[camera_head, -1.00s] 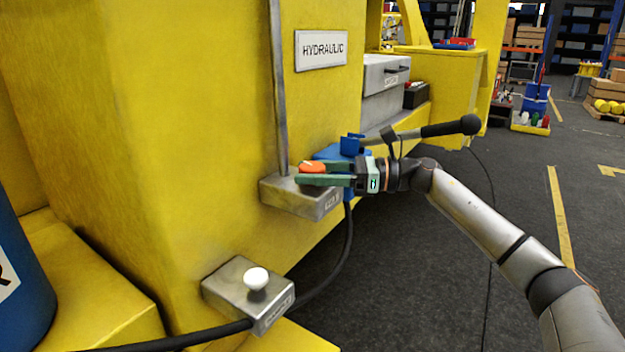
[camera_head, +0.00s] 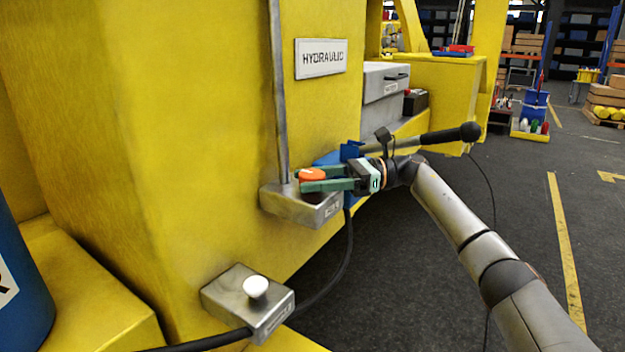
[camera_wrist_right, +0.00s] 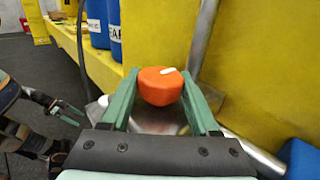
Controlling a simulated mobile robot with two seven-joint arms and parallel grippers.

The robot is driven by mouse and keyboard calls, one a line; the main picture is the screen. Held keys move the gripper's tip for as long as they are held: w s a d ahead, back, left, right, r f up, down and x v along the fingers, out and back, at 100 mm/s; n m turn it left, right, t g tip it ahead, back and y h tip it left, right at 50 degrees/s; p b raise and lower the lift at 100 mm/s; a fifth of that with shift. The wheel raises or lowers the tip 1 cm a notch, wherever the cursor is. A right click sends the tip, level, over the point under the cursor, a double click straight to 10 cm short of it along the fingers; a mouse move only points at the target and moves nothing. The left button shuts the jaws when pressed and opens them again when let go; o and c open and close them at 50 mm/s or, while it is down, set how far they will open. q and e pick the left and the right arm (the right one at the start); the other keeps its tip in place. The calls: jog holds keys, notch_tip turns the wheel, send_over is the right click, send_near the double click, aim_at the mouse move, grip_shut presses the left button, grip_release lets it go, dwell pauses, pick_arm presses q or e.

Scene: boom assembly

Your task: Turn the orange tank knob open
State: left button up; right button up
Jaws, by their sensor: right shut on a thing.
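The orange tank knob (camera_head: 311,174) sits on top of a grey metal block (camera_head: 290,203) on the yellow machine. It also shows in the right wrist view (camera_wrist_right: 160,86), round, with a short white mark on its top near the far edge. My right gripper (camera_head: 318,180) comes in from the right and is shut on the knob, with one green finger on each side of it. In the wrist view my right gripper (camera_wrist_right: 162,95) has the knob between its fingertips.
A second grey block with a white knob (camera_head: 256,286) stands lower on the machine. A vertical grey pipe (camera_head: 278,90) rises behind the orange knob. A blue part (camera_head: 350,150) and a black-ended lever (camera_head: 450,131) are close to my right wrist. A black hose (camera_head: 335,265) hangs below.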

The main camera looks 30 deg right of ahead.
jog(key=o, duration=1.4)
jog(key=shift+s+d, duration=0.15)
jog(key=shift+d, duration=0.25)
jog(key=b+v, duration=0.1)
jog(key=v, duration=0.4)
jog(key=shift+d, duration=0.2)
pick_arm(q)
jog(key=shift+w+d+f, duration=0.1)
jog(key=shift+w+d, duration=0.25)
jog(key=shift+w, duration=0.05)
pick_arm(e)
jog(key=shift+s+d, duration=0.25)
jog(key=shift+d, duration=0.3)
pick_arm(q)
jog(key=shift+s+f, duration=0.1)
jog(key=shift+f, duration=0.05)
